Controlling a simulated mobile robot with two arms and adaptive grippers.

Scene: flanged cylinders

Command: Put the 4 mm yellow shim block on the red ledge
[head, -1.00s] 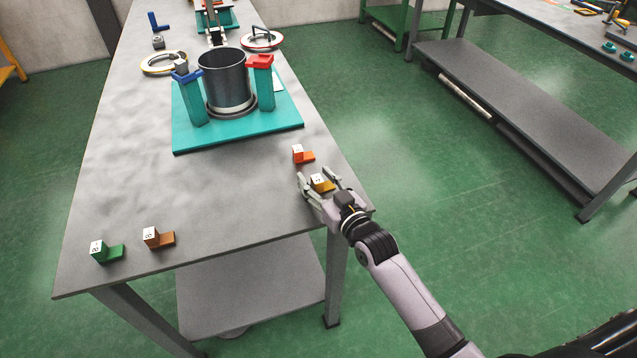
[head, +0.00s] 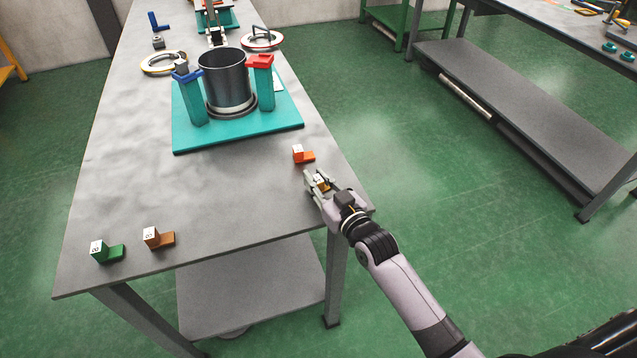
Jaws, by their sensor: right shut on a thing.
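The yellow shim block (head: 320,180) is at the right edge of the grey table, mostly hidden by my right gripper (head: 317,182). My right gripper is shut on it, low at the table top. The red ledge (head: 260,61) tops the right teal post (head: 264,88) on the teal base plate (head: 240,130), beside a dark cylinder (head: 225,80). The ledge is farther up the table than the gripper. The number on the yellow block is too small to read. My left gripper does not show.
An orange block (head: 303,155) lies just beyond my right gripper. A brown block (head: 158,238) and a green block (head: 107,251) lie at the near left. A blue-topped post (head: 193,100) stands left of the cylinder. The table's middle (head: 200,190) is clear.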

